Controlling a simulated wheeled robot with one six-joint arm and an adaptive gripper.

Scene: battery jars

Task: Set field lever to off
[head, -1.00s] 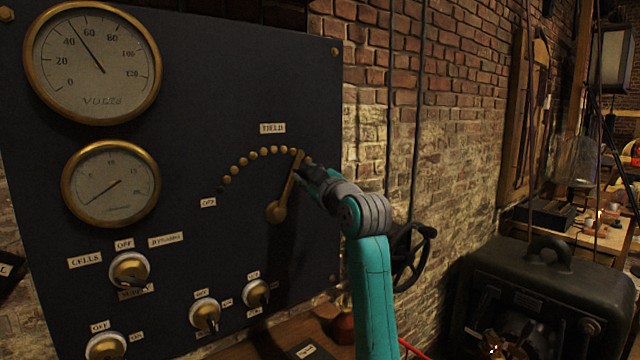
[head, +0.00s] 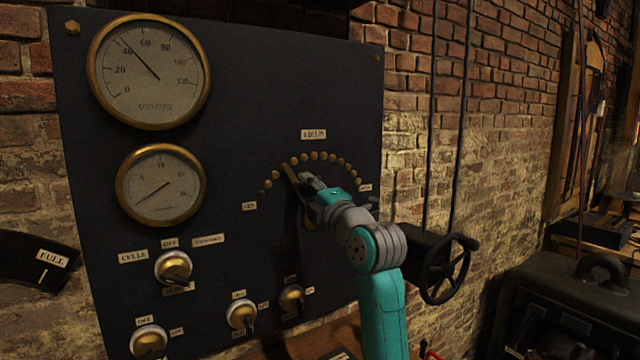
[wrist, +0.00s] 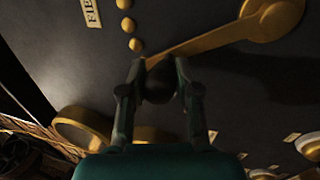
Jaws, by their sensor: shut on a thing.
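The brass field lever (head: 292,180) is on the dark panel, under an arc of brass contact studs (head: 314,156). It points up and slightly left from its pivot, which is partly hidden by my gripper. A small off label (head: 249,206) sits at the arc's lower left end. My gripper (head: 306,183) reaches the lever from the right. In the wrist view the lever (wrist: 215,37) runs from its round hub to my gripper (wrist: 158,72). My fingers are shut around the dark knob (wrist: 158,85) at its end.
The voltmeter (head: 150,72) and a second gauge (head: 161,186) are on the panel's left. Several rotary switches (head: 174,267) sit below. A black handwheel (head: 446,268) stands right of my arm, before the brick wall.

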